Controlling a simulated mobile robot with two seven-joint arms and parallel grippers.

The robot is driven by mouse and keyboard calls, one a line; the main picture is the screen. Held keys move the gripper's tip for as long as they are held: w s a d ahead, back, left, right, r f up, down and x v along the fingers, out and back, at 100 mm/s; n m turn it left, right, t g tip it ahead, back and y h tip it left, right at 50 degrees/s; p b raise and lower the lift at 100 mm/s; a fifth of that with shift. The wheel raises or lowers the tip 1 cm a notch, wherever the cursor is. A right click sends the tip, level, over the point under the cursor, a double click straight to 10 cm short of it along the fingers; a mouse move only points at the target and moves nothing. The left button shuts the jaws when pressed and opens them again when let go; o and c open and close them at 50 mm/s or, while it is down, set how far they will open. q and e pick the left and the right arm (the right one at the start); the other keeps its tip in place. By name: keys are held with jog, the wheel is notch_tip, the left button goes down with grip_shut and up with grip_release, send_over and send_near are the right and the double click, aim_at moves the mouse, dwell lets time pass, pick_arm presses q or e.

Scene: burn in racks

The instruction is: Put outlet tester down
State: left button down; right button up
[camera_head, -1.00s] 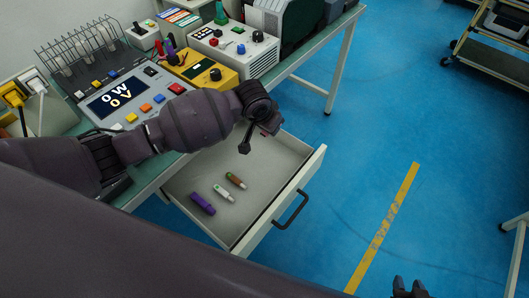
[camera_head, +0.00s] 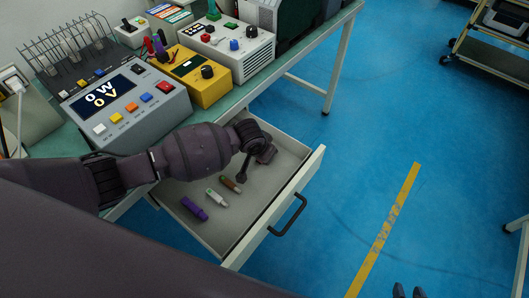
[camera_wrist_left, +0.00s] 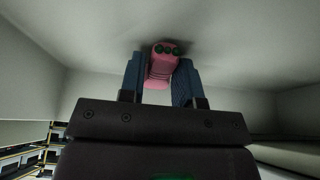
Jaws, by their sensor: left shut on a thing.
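A pink outlet tester (camera_wrist_left: 162,65) with dark green round marks on its end sits between the two blue fingers of my left gripper (camera_wrist_left: 159,82) in the left wrist view. The gripper is shut on it. In the head view my left arm reaches over the open drawer (camera_head: 235,232), and its wrist hides most of the gripper. The tester is inside or just above the drawer; I cannot tell whether it touches the drawer floor. My right gripper (camera_head: 408,291) shows only its fingertips at the bottom edge, apart and empty over the blue floor.
The drawer holds a purple stick (camera_head: 194,208), a white-and-green one (camera_head: 216,198) and a brown one (camera_head: 230,184). Above it, the bench carries a grey meter panel (camera_head: 135,109), a yellow box (camera_head: 205,86) and a white box (camera_head: 243,50). The drawer's front floor area is bare.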

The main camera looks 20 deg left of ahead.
pick_arm(q)
jog(key=shift+r, duration=0.15)
pick_arm(e)
jog(key=shift+w+a+r, duration=0.1)
jog(key=shift+r, duration=0.2)
pick_arm(q)
jog(key=shift+f, duration=0.35)
pick_arm(e)
jog(key=shift+f, duration=0.1)
pick_arm(q)
jog(key=shift+s+f, duration=0.1)
